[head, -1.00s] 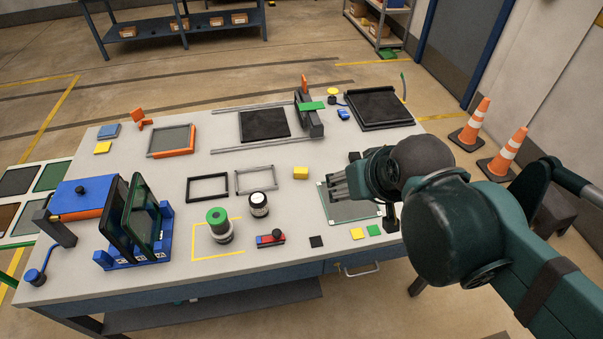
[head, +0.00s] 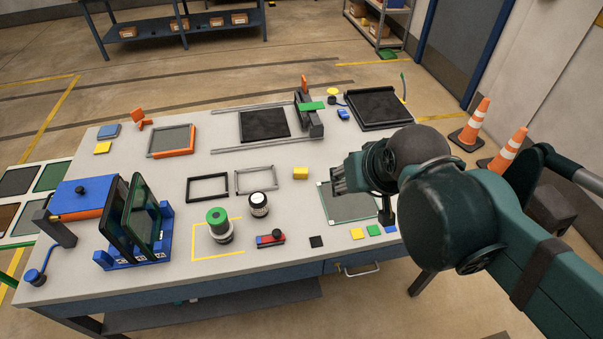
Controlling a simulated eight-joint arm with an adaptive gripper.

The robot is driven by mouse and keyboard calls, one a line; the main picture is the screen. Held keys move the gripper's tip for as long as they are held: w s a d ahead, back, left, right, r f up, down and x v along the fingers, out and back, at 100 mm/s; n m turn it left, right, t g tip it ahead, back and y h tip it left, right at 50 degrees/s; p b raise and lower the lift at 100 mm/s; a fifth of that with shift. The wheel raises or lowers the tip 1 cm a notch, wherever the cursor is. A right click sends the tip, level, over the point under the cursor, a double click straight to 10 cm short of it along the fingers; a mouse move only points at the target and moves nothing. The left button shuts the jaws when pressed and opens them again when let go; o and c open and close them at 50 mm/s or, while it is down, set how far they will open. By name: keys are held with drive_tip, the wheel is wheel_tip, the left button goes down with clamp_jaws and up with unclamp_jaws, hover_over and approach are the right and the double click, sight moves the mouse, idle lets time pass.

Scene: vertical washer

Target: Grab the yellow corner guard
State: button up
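A small yellow block (head: 300,173), which looks like the yellow corner guard, sits on the grey workbench (head: 150,188) right of the two empty frames. My gripper (head: 337,180) is just right of it in the picture, above the grey-green panel (head: 350,207), with its fingers pointing left. A gap shows between the fingertips and the yellow block. The fingers look close together, and their opening cannot be made out. Nothing is seen held. My wrist hides part of the panel.
Black and grey frames (head: 208,188) (head: 256,180) lie left of the block. A black-and-white cylinder (head: 259,205) and a green-topped cylinder (head: 219,226) stand nearer. A rail fixture (head: 308,115) stands behind.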

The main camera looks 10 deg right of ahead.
drive_tip(key=w+m+g, duration=0.2)
drive_tip(key=w+m, duration=0.4)
drive_tip(key=w, duration=0.5)
drive_tip(key=m+g, duration=0.5)
drive_tip(key=m, duration=0.9)
hover_over(302, 170)
drive_tip(key=f, duration=2.3)
drive_tip(key=shift+s+f, duration=0.2)
drive_tip(key=shift+f, duration=0.05)
drive_tip(key=shift+w+a+f, duration=0.1)
drive_tip(key=shift+w+f, duration=0.1)
drive_tip(key=shift+f, duration=0.3)
drive_tip(key=shift+f+b, duration=0.3)
drive_tip(key=shift+f, duration=1)
drive_tip(key=shift+f, duration=0.1)
drive_tip(key=shift+f, duration=2.5)
